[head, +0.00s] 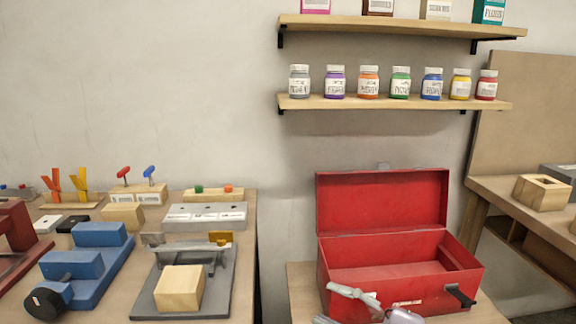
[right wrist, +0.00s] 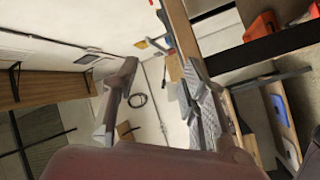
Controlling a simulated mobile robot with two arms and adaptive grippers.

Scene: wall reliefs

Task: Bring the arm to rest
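My right gripper (head: 328,303) is at the bottom of the head view, in front of the open red toolbox, and its lower part is cut off by the frame edge. In the right wrist view its two grey fingers (right wrist: 160,66) stand wide apart with nothing between them. It is open and empty. I cannot tell whether it touches the toolbox. My left gripper is in neither view.
The red toolbox (head: 383,279) stands on a wooden table with its lid up. A workbench at left holds a blue vise (head: 88,262) and a wooden block (head: 180,288). Shelves (head: 395,103) with several jars hang above. A wooden bench (head: 520,195) is at right.

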